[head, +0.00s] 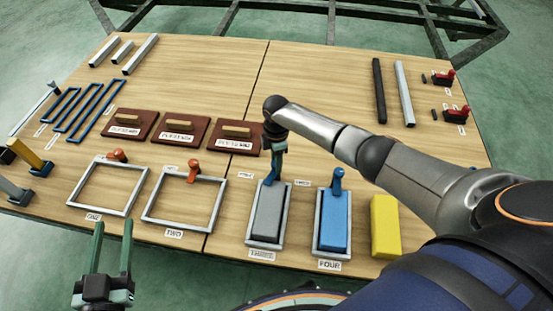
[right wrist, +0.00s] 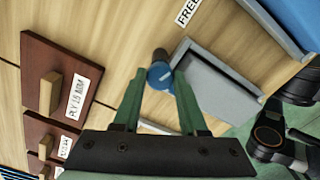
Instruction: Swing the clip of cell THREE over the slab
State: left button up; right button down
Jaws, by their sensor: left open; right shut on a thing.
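Cell THREE is a pale metal frame (head: 249,235) with a grey slab (head: 267,212) lying in it. Its blue clip (head: 273,175) is at the far end of the frame. My right gripper (head: 277,163) reaches down from above and is shut on this clip. In the right wrist view the clip's round blue top (right wrist: 160,76) sits between the green fingers (right wrist: 158,92), beside the grey slab (right wrist: 215,88). The fingers hide part of the clip, so I cannot tell whether it overlaps the slab. My left gripper (head: 111,250) is open and empty at the near left.
Cell FOUR, right of THREE, holds a blue slab (head: 334,221) with a blue clip (head: 338,180). A yellow block (head: 385,226) stands further right. Empty frames ONE (head: 73,190) and TWO (head: 150,205) have orange clips. Brown boards (head: 180,133) with handles lie behind them.

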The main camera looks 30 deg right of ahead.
jog(key=shift+a+n, duration=0.1)
jog(key=shift+n, duration=1.8)
jog(key=shift+c, duration=2.2)
grip_release()
jog(key=shift+r, duration=0.15)
